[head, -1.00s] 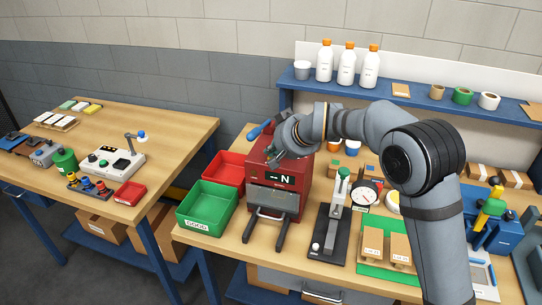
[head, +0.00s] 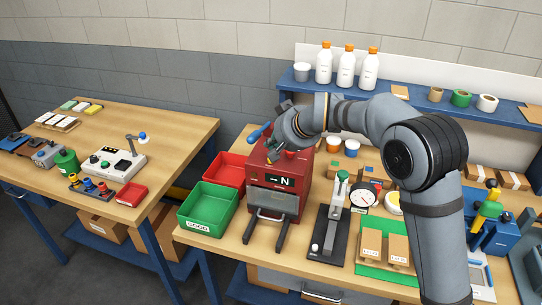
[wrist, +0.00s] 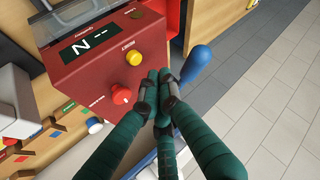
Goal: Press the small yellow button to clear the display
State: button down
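The small yellow button (wrist: 134,58) is on the red machine (wrist: 110,62), beside its dark display (wrist: 88,42). The display shows N and dashes; it also shows in the head view (head: 280,181). A larger red knob (wrist: 121,94) sits near the button. My gripper (wrist: 158,76) has its green-wrapped fingers together, with nothing seen between them.
A blue-handled lever (wrist: 197,62) stands close to my fingers. Green (head: 208,209) and red (head: 218,171) bins stand left of the machine. A lever press (head: 333,220) and a dial gauge (head: 363,198) are to its right. A shelf with white bottles (head: 346,66) is behind.

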jog(key=shift+r+p, duration=0.85)
jog(key=shift+r, duration=0.9)
jog(key=shift+f, duration=0.15)
notch_tip(320, 180, down, 3)
jog(key=shift+b, duration=1.1)
jog(key=shift+r+p, duration=0.8)
jog(key=shift+p, duration=0.45)
jog(key=p, duration=0.3)
jog(key=shift+r, duration=0.35)
notch_tip(320, 180, up, 5)
jog(key=shift+f+p, duration=0.15)
jog(key=shift+p, duration=0.8)
jog(key=shift+f, duration=0.1)
